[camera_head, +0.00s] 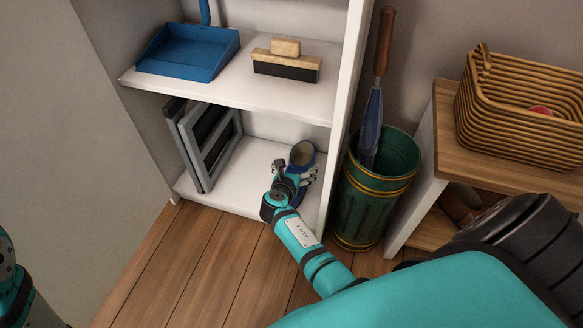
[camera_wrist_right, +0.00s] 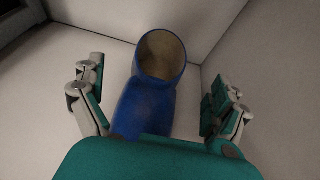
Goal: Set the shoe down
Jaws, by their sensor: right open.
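The shoe is a blue boot with a round tan-lined opening; it stands upright on the white lower shelf, and its opening (camera_head: 302,154) shows just beyond my right gripper (camera_head: 295,176). In the right wrist view the boot (camera_wrist_right: 150,100) lies between the two spread fingers of the right gripper (camera_wrist_right: 155,105). The gripper is open, with gaps on both sides of the boot. The lower part of the boot is hidden by the gripper's palm. Part of my left arm shows at the left edge of the head view, but its gripper is not visible.
Grey framed panels (camera_head: 206,145) lean at the left of the lower shelf (camera_head: 235,190). A blue dustpan (camera_head: 188,52) and a brush (camera_head: 286,62) rest on the shelf above. A green bin (camera_head: 370,195) with an umbrella (camera_head: 373,110) stands right of the bookcase. A wicker basket (camera_head: 520,105) sits on a wooden bench.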

